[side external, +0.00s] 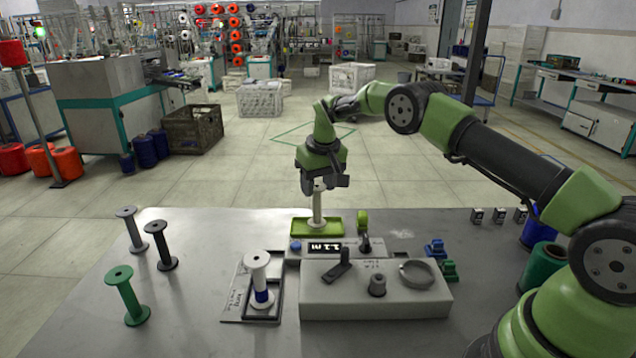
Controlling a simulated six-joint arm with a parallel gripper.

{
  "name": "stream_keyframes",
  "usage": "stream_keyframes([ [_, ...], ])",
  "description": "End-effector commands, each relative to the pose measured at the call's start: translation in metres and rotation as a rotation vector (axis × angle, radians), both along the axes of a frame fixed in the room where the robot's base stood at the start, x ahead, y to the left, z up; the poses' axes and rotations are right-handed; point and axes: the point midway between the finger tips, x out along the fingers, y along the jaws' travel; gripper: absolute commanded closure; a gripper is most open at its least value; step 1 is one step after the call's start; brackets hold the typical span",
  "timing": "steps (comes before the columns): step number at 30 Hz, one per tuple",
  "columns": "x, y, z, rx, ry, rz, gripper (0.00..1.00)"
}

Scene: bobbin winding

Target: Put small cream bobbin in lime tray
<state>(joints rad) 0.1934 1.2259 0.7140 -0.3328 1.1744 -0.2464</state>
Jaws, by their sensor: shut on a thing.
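The small cream bobbin (317,209) is upright in my gripper (319,184), which is shut on its upper end. The bobbin's lower end is at the lime tray (300,229), within its outline. I cannot tell from this view whether its base touches the tray floor. The lime tray lies at the far edge of the grey table, behind the winding unit. My gripper points down above the tray, and its fingers partly hide the bobbin's top.
A larger pale bobbin with a blue band (258,266) stands in a dark-framed holder. Grey (132,229), black (160,245) and green (126,295) bobbins stand at left. The winding unit (375,300) is in front of the tray; a green upright part (362,222) stands close right.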

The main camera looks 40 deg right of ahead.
Motion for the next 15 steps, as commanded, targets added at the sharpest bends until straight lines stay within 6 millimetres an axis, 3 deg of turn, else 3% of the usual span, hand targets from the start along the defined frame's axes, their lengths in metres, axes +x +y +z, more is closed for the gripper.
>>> stream_keyframes([
  [15,0.0001,-0.0001,-0.0073,0.000,-0.001,0.001,0.70],
])
